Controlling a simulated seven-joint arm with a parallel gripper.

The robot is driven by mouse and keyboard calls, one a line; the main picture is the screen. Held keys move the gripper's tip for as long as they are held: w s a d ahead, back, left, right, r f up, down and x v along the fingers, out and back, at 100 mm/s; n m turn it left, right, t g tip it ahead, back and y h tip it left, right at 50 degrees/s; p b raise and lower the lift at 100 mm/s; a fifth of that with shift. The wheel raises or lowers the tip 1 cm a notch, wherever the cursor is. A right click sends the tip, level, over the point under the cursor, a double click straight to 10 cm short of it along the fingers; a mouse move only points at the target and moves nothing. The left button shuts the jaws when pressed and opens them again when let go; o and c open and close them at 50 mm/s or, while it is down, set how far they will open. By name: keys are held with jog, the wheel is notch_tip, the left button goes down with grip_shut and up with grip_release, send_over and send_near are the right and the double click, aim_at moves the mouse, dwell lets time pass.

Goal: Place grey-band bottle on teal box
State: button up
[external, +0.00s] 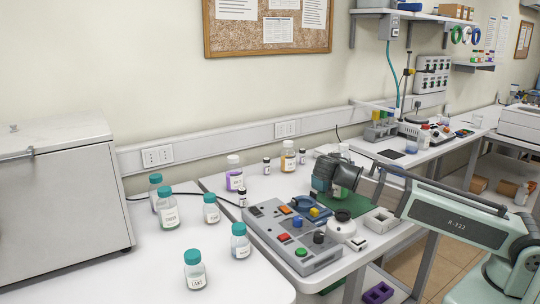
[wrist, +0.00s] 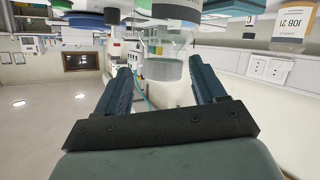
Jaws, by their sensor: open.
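My gripper (external: 325,178) is open over the middle of the bench, behind the control panel; its fingers also show in the wrist view (wrist: 163,82). A clear bottle with a dark grey band (wrist: 180,12) is at the top of the wrist view, beyond the fingertips and partly cut off by the frame; it looks like the grey-band bottle. In the external view a pale bottle (external: 338,191) shows just behind the gripper, mostly hidden by it. I cannot tell whether the fingers touch it. I cannot pick out a teal box for sure.
A grey control panel (external: 289,237) with coloured buttons stands in front. A purple bottle (external: 234,177), an amber bottle (external: 288,158) and small dark-capped vials stand behind left. Several teal-capped bottles (external: 195,272) fill the left table.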

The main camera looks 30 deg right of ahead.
jog(key=shift+w+d+f+m+t+h, duration=0.2)
jog(key=shift+w+d+m+h, duration=0.1)
jog(key=shift+d+m+h, duration=0.3)
jog(key=shift+w+d+f+m+t+h, duration=0.1)
jog(key=shift+w+d+m+t+h, duration=0.15)
jog(key=shift+d+m+h, duration=0.3)
jog(key=shift+w+d+f+m+t+h, duration=0.15)
jog(key=shift+w+d+m+h, duration=0.25)
jog(key=shift+h, duration=0.35)
jog(key=shift+c, duration=0.3)
grip_shut()
